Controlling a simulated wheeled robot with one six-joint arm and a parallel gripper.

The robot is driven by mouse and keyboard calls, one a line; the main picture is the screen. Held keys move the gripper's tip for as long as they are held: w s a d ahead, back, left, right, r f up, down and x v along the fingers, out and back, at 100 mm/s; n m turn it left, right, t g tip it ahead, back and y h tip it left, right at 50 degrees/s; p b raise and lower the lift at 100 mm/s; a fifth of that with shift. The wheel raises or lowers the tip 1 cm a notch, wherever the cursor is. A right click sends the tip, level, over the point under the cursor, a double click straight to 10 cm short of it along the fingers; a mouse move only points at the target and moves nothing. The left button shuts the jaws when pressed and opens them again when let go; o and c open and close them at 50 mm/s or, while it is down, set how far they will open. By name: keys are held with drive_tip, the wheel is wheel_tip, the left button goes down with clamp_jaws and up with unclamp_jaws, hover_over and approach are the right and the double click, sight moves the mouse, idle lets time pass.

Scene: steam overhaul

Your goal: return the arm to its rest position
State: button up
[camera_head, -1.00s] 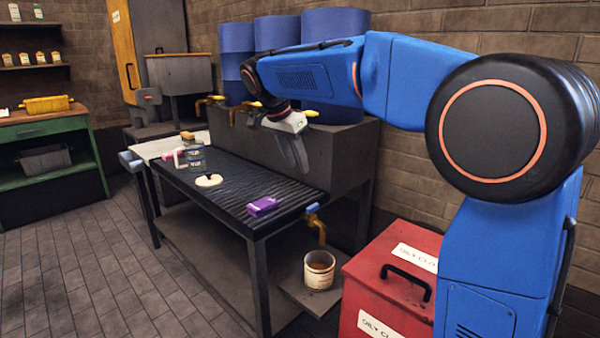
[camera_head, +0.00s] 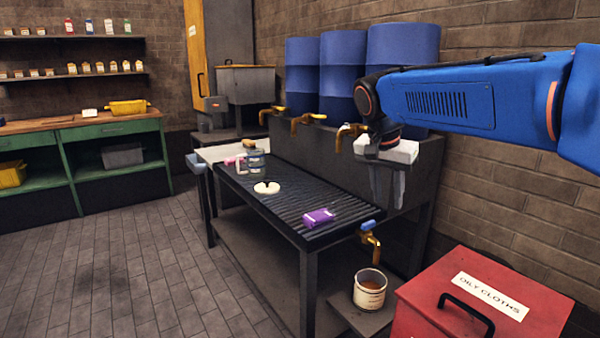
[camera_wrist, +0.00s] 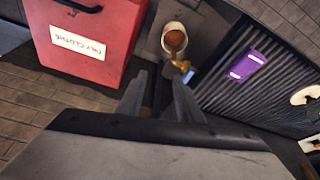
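My gripper (camera_head: 387,203) hangs with its fingers pointing down, to the right of the black ribbed bench top (camera_head: 290,222) in the head view. My blue arm reaches in from the right edge. In the wrist view the gripper (camera_wrist: 160,76) shows two grey fingers standing apart with nothing between them. The floor and a bench edge show through the gap.
A red bin labelled oily cloths (camera_head: 490,300) stands at the lower right. A can (camera_head: 369,292) sits under a brass tap. A purple box (camera_head: 319,217) and a pale ring (camera_head: 266,188) lie on the bench. Blue drums (camera_head: 402,55) stand behind. The left floor is clear.

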drive_tip(key=s+d+f+n+y, duration=0.1)
drive_tip(key=s+d+f+n, duration=0.1)
drive_tip(key=s+f, duration=0.4)
drive_tip(key=s+d+f+n+t, duration=0.1)
drive_tip(key=s+f, duration=0.5)
drive_tip(key=s, duration=0.6)
drive_tip(key=s+d+f+n+t+y, duration=0.1)
drive_tip(key=s+d+f+n, duration=0.3)
drive_tip(key=s, duration=0.5)
wheel_tip(320, 180, down, 2)
drive_tip(key=shift+s+n+y, duration=0.3)
drive_tip(key=shift+s+n, duration=0.05)
drive_tip(key=shift+n, duration=0.25)
